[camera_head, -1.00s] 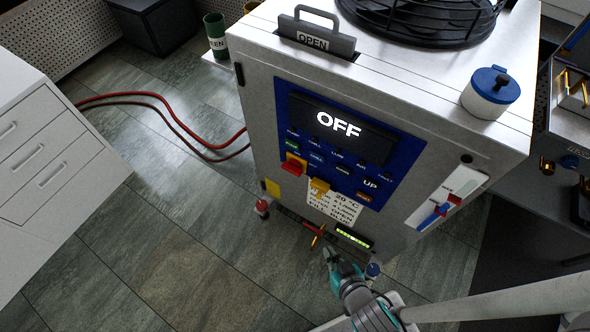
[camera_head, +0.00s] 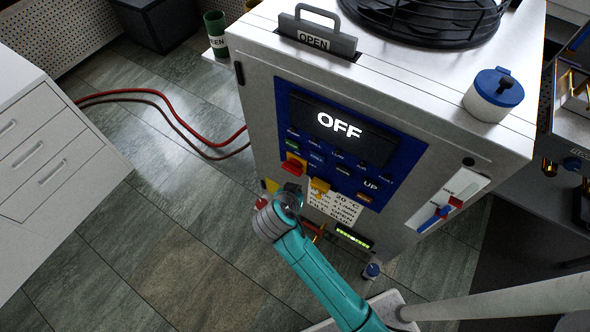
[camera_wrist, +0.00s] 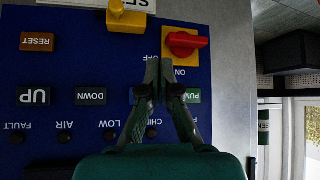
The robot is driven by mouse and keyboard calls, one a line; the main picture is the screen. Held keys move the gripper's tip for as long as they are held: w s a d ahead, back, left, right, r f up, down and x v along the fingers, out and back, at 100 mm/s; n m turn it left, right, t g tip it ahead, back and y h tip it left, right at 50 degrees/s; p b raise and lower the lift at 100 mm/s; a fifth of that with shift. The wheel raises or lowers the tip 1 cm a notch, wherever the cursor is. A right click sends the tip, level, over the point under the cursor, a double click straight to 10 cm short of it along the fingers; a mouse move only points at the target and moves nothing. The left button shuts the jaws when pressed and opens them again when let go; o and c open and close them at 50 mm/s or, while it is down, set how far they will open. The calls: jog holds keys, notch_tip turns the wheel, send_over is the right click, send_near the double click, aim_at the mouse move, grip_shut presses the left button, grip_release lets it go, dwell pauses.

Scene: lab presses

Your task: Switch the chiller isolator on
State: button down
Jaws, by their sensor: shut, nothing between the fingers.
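The chiller is a white cabinet (camera_head: 262,110) with a blue control panel; its display (camera_head: 340,125) reads OFF. A red rotary handle on a yellow plate, which looks like the isolator (camera_head: 294,163), sits at the panel's lower left. In the wrist view, which is upside down, the red handle (camera_wrist: 187,41) lies sideways, with OFF and ON lettered beside its plate. My gripper (camera_head: 291,188) is just below the handle in the head view. In the wrist view its fingertips (camera_wrist: 159,68) are together and empty, next to the yellow plate; contact is unclear.
A yellow knob (camera_head: 319,186) sits close beside the isolator, above a paper label (camera_head: 335,207). A red-and-blue lever (camera_head: 440,212) is on the right of the front. Red hoses (camera_head: 200,143) run across the floor at left. White drawers (camera_head: 50,150) stand far left.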

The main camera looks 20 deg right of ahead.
jog(key=w+a+r+m+g+h, duration=0.1)
jog(key=w+a+r+m, duration=0.1)
jog(key=r, duration=0.4)
jog(key=shift+w+a+m+g, duration=0.3)
jog(key=shift+w+m, duration=0.3)
jog(key=shift+w, duration=0.75)
jog(key=shift+f, duration=0.1)
send_over(299, 170)
jog(key=s+a, duration=0.1)
jog(key=a, duration=0.1)
notch_tip(299, 170, down, 7)
jog(key=f, duration=0.2)
jog(key=shift+s+a+f, duration=0.1)
jog(key=shift+s+f, duration=0.1)
jog(key=shift+f, duration=0.85)
